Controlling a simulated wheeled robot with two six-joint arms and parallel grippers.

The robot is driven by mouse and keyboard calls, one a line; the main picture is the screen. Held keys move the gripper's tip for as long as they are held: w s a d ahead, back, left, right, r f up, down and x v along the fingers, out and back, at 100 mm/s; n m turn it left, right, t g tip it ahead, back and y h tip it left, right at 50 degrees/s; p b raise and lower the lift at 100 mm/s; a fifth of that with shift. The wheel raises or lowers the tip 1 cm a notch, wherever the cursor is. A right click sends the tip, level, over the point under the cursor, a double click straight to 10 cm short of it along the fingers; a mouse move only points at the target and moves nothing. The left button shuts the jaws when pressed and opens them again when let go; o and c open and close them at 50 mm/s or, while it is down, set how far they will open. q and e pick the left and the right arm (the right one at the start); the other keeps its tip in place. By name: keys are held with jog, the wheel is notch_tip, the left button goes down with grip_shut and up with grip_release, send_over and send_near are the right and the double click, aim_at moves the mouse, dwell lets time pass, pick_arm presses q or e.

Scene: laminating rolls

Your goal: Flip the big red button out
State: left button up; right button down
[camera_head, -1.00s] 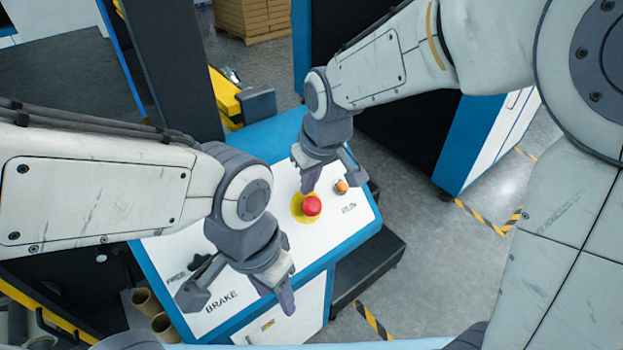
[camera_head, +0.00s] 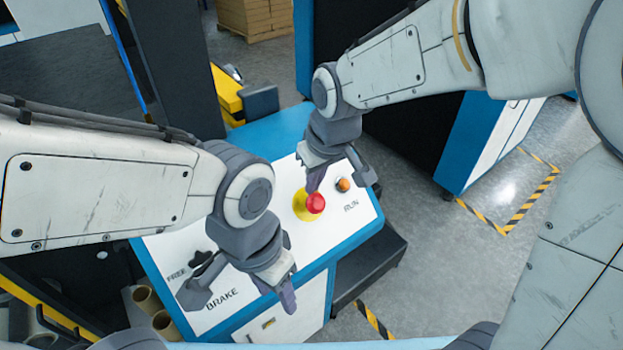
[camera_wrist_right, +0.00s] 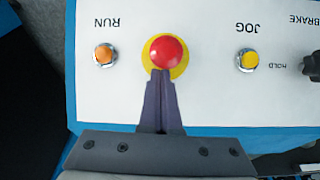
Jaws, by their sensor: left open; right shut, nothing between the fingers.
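The big red button (camera_head: 316,203) sits on a round yellow base on the white top of the control console (camera_head: 362,212). It also shows in the right wrist view (camera_wrist_right: 169,53), domed and round. My right gripper (camera_head: 314,188) is shut and empty, pointing down beside the button. In the right wrist view its closed fingertips (camera_wrist_right: 161,73) reach the button's lower edge and overlap it; I cannot tell whether they touch. My left gripper (camera_head: 242,296) is open and empty over the console's front left, apart from the button. Whether the button is in or out is unclear.
An orange RUN button (camera_wrist_right: 105,54), a yellow JOG button (camera_wrist_right: 248,61) and a black knob (camera_wrist_right: 312,66) flank the red button. Cardboard tubes (camera_head: 148,300) stand at lower left. Grey floor (camera_head: 440,270) lies open to the right.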

aim_at(322, 208)
pick_arm(q)
jog(key=shift+r, duration=0.1)
pick_arm(e)
jog(key=shift+s+d+f, duration=0.15)
jog(key=shift+s+f, duration=0.05)
jog(key=shift+s, duration=0.15)
pick_arm(q)
notch_tip(322, 208, up, 8)
jog(key=p, duration=0.7)
jog(key=shift+s+d+f+p, duration=0.2)
jog(key=shift+s+d+p, duration=0.15)
jog(key=shift+d+p, duration=0.1)
pick_arm(e)
jog(key=v, duration=1)
jog(key=shift+w+r, duration=0.25)
jog(key=shift+w, duration=0.15)
